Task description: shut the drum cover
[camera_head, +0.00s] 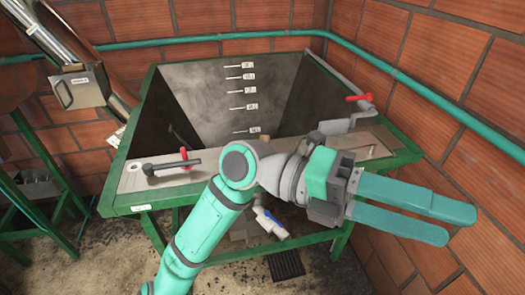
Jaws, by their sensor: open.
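I cannot pick out a drum cover with certainty. A metal box with a handle and a small label (80,88) sits at the upper left, on a slanting metal pipe; I cannot tell whether it is the drum cover or whether it is shut. My gripper (460,224) is at the right, its two long teal fingers pointing right with a narrow gap between them. It is empty and far from the box, in front of the right end of the green-framed hopper. My arm crosses the hopper's front edge and hides part of it.
The open hopper (127,177) with its green frame fills the middle. A blue-handled valve (268,222) hangs below. Brick walls with a teal pipe (420,85) close off the back and right.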

